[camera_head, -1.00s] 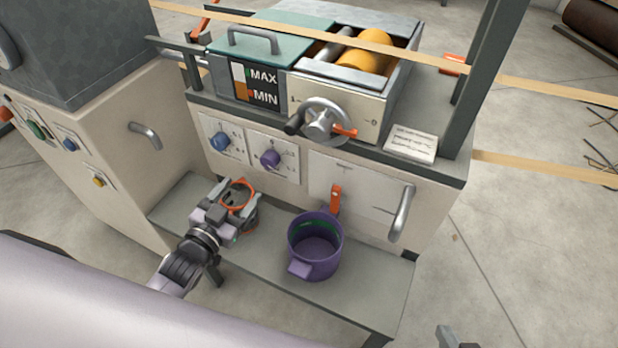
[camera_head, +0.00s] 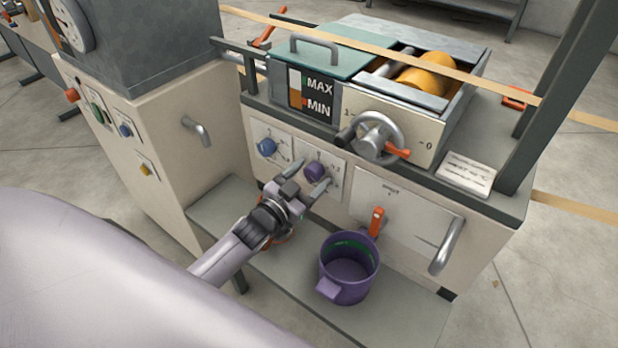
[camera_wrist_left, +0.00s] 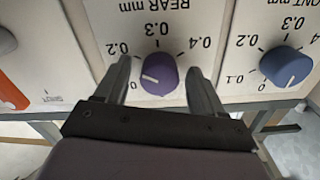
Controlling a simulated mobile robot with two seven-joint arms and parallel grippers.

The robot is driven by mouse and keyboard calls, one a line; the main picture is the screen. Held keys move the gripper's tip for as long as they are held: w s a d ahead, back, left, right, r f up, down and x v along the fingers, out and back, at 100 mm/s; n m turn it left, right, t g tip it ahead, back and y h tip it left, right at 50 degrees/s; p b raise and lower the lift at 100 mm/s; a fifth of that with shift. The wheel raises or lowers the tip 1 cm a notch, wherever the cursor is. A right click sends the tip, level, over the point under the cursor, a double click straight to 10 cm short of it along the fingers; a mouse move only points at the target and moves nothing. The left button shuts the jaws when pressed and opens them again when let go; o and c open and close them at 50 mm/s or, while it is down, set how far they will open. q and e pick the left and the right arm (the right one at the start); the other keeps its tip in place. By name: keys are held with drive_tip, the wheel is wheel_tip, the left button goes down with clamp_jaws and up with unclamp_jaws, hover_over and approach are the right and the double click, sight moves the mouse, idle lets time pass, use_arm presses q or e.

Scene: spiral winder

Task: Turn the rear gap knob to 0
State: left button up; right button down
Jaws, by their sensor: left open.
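The rear gap knob is purple (camera_head: 314,170), on a white dial plate on the machine's front. In the left wrist view the rear knob (camera_wrist_left: 161,78) appears upside down under "REAR mm". Its white mark points left, between the 0 and the 0.2; a finger covers the dial there. My left gripper (camera_head: 304,182) is open just in front of the knob. In the left wrist view its fingers (camera_wrist_left: 159,68) stand on either side of the knob; I cannot tell whether they touch it. My right gripper is out of view.
The blue front knob (camera_head: 267,147) is beside the rear one. A handwheel (camera_head: 376,137) with an orange pointer sits above. A purple pot (camera_head: 349,268) stands on the shelf (camera_head: 295,300) below. An orange lever (camera_head: 376,221) and a grey handle (camera_head: 446,246) are to the right.

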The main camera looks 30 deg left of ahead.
use_arm(q)
drive_tip(key=shift+c, duration=0.4)
drive_tip(key=c, duration=1)
